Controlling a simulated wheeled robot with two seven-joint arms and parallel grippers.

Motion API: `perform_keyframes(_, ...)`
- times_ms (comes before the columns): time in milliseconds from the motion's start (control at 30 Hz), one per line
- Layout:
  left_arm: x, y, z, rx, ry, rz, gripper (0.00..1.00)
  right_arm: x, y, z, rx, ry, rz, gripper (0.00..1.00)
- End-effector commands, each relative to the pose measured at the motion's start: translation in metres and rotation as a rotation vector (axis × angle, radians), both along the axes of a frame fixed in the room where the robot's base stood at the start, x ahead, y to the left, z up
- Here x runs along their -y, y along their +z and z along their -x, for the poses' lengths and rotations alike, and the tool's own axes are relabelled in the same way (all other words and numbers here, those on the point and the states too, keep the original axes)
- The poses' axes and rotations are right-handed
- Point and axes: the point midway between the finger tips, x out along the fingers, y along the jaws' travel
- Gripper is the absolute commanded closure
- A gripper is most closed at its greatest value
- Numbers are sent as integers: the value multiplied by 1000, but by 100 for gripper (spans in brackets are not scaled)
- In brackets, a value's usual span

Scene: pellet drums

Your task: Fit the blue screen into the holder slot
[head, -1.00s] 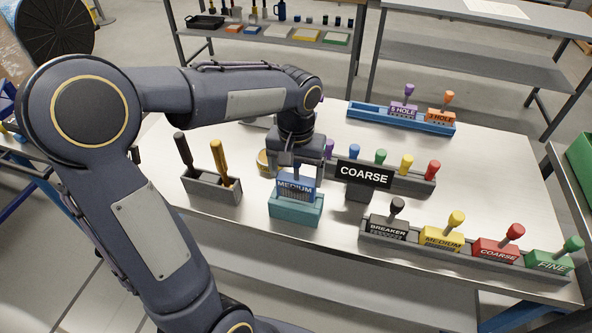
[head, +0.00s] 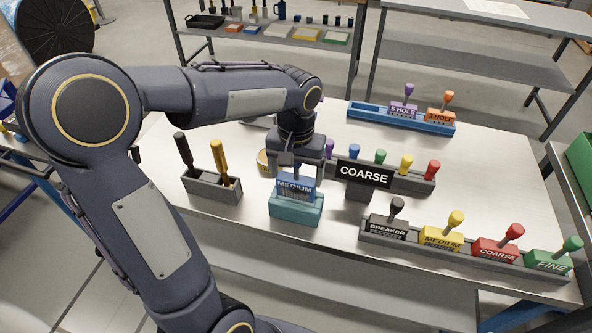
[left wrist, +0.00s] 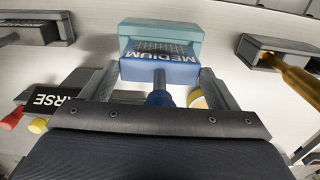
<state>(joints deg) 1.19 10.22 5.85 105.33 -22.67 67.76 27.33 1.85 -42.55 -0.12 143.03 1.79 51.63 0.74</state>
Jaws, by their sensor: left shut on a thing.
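The blue screen (head: 295,187), labelled MEDIUM, stands upright at the teal holder (head: 296,209) near the table's front edge. Its label and part of its mesh show above the holder; how deep it sits in the slot I cannot tell. My left gripper (head: 296,169) is directly above it, shut on its blue handle. In the left wrist view the handle (left wrist: 160,90) shows between the fingers (left wrist: 160,84), with the screen (left wrist: 160,70) against the teal holder (left wrist: 160,32). My right gripper is not in view.
A grey rack with a COARSE sign (head: 364,173) stands close on the right. A grey box with two brushes (head: 212,188) is on the left. A rack of labelled screens (head: 462,246) lies front right, a blue rack (head: 400,120) at the back.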

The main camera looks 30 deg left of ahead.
Motion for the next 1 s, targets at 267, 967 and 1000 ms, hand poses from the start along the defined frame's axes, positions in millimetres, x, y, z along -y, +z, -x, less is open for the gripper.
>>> perform_keyframes(267,0,0,0,1,0,0,60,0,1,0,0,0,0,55)
perform_keyframes(967,0,-13,0,1,0,0,60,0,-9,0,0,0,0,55)
perform_keyframes(1000,0,-14,0,1,0,0,60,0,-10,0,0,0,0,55)
